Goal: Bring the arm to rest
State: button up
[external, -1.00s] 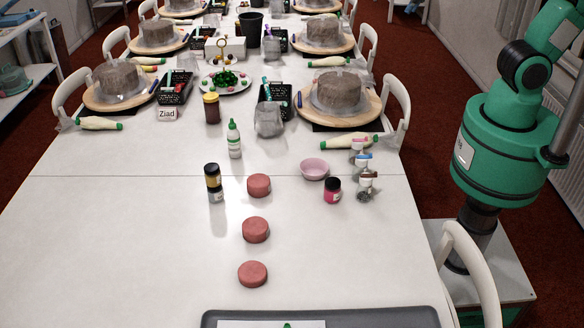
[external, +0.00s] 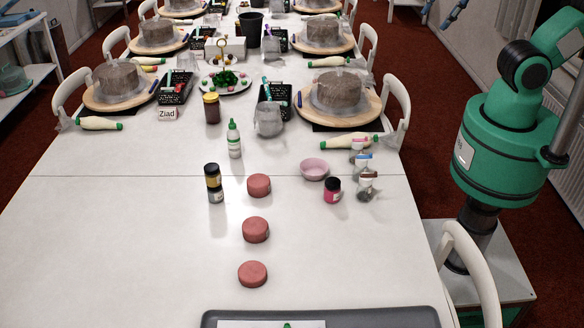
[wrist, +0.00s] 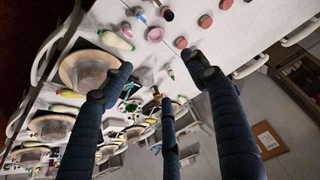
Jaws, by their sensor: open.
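My gripper (wrist: 160,80) shows in the wrist view as dark blue fingers spread wide apart. It is open, and nothing is between its fingertips. The long white table with its cakes shows beyond the fingers, tilted in that view. My green arm (external: 505,140) stands at the right, beside the table (external: 120,240).
Three red discs (external: 252,273) stand in a row on the near table. A pink bowl (external: 314,169), a green-capped bottle (external: 234,139) and small jars stand behind them. A grey tray (external: 430,318) lies at the near edge. A white chair (external: 470,270) stands by my base.

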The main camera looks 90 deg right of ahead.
jog(key=shift+f+b, duration=2.25)
jog(key=shift+f, duration=0.05)
jog(key=shift+r, duration=0.1)
